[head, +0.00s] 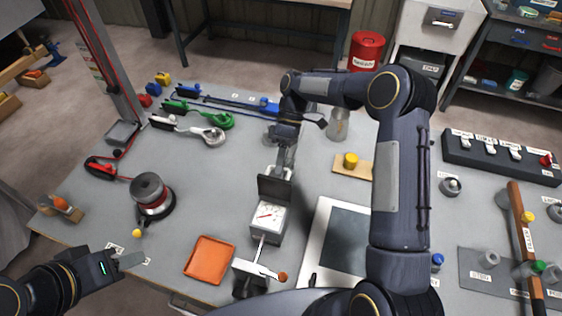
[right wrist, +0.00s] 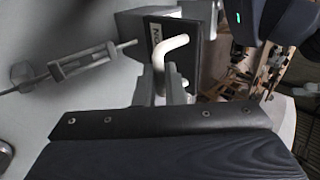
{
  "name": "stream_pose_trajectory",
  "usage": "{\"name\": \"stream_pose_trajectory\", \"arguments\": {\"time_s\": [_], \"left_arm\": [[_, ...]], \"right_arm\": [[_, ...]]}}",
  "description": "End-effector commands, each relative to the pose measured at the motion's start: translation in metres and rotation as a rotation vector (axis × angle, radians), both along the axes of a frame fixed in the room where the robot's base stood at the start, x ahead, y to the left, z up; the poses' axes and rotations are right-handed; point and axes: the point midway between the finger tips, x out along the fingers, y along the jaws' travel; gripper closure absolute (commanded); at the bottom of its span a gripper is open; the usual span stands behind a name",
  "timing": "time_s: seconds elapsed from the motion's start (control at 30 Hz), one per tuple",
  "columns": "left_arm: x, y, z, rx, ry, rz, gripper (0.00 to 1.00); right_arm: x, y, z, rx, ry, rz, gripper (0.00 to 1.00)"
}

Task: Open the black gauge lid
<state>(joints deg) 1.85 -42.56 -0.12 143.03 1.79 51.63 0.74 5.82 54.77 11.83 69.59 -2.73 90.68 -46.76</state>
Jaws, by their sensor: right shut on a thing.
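The gauge box (head: 266,222) stands near the front middle of the bench, its white dial with a red needle uncovered. Its black lid (head: 274,188) stands raised at the back edge of the box. In the right wrist view the lid (right wrist: 191,50) is a black panel with a white label and a bent white handle (right wrist: 174,46). My right gripper (head: 281,170) reaches down to the lid from behind. Its fingers (right wrist: 161,88) are shut on the handle. My left gripper (head: 133,261) hangs at the front left, away from the gauge; its finger gap cannot be made out.
An orange tray (head: 209,259) lies left of the gauge, and a lever with an orange knob (head: 282,277) is in front. A white-framed dark panel (head: 342,238) lies to the right. A round black-and-red device (head: 152,194) stands to the left.

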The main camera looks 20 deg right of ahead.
Motion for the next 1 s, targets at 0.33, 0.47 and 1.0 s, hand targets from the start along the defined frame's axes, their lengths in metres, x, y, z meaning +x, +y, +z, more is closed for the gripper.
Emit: {"name": "stream_pose_trajectory", "arguments": {"time_s": [0.33, 0.47, 1.0], "left_arm": [[0.000, 0.000, -0.001, 0.000, 0.000, 0.000, 0.64], [0.000, 0.000, 0.001, 0.000, 0.000, 0.000, 0.64], [0.000, 0.000, 0.018, 0.000, 0.000, 0.000, 0.64]], "right_arm": [[-0.003, 0.000, -0.005, -0.005, 0.012, 0.004, 0.68], [-0.002, 0.000, -0.002, -0.004, 0.010, 0.004, 0.68], [0.039, -0.026, 0.049, -0.006, 0.011, 0.003, 0.68]]}}
